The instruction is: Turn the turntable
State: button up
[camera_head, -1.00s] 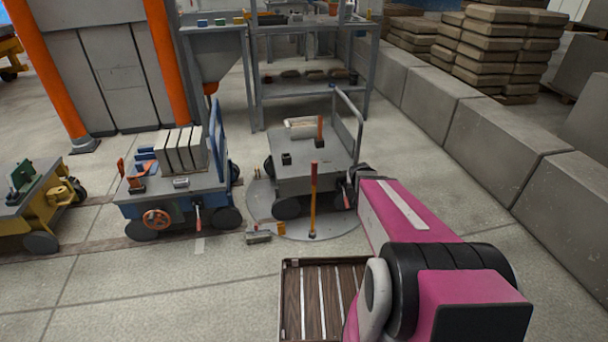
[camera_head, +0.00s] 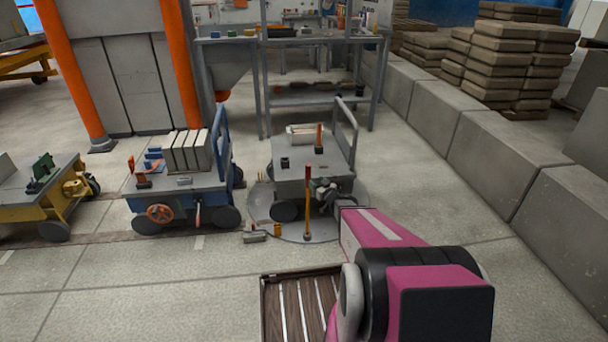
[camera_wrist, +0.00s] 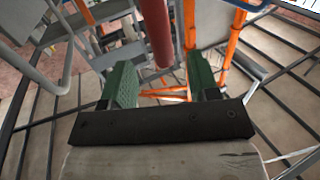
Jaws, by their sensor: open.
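The turntable (camera_head: 357,210) is a round grey plate in the floor. A grey cart (camera_head: 290,178) with a push handle stands on it and hides much of it. An upright bar (camera_head: 307,205), red above and orange below, rises at the plate's front edge. My gripper (camera_head: 324,190) is just right of this bar, in front of the cart; its fingers are small and hard to make out there. In the wrist view my gripper (camera_wrist: 163,78) has its green fingers apart and nothing clasped. A dark red bar (camera_wrist: 157,35) shows between and beyond them; contact cannot be told.
A blue cart (camera_head: 175,195) with upright slabs stands left of the turntable, and a yellow cart (camera_head: 45,195) farther left. Concrete blocks (camera_head: 485,140) line the right. A grey rack (camera_head: 320,100) stands behind. The floor in front left is clear.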

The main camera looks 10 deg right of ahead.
aim_at(309, 166)
jog(key=x, duration=1)
jog(key=shift+w+d, duration=0.1)
grip_shut()
